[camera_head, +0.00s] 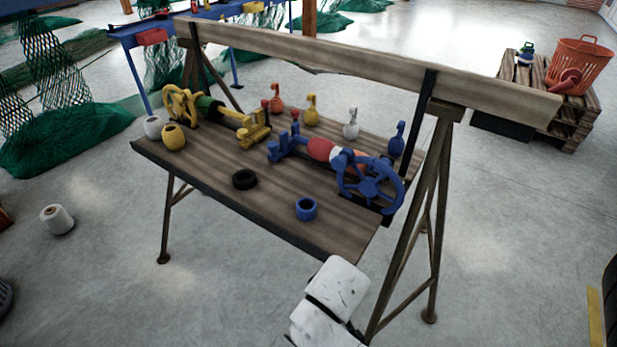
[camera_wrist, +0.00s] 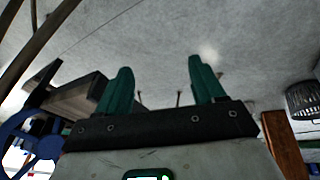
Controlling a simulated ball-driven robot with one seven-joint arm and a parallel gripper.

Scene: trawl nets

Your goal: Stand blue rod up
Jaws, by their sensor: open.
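No separate rod can be told with certainty among the blue parts on the wooden bench (camera_head: 205,160). A blue winch with a spoked handwheel (camera_head: 370,180) and a red-and-white drum (camera_head: 322,150) sits at the bench's right end. A blue hook-shaped piece (camera_head: 397,138) stands behind it, and a blue ring (camera_head: 306,208) lies near the front edge. My gripper (camera_wrist: 160,65) has two green fingers, open and empty, clear of the bench. The blue handwheel also shows at the left of the wrist view (camera_wrist: 15,140).
A yellow winch (camera_head: 185,103), yellow pot (camera_head: 173,137), white pot (camera_head: 153,127) and black ring (camera_head: 244,179) share the bench. Red (camera_head: 276,100), yellow (camera_head: 311,110) and white (camera_head: 351,124) hooked pieces stand at the back. A thick beam (camera_head: 350,60) spans overhead. Floor in front is largely clear.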

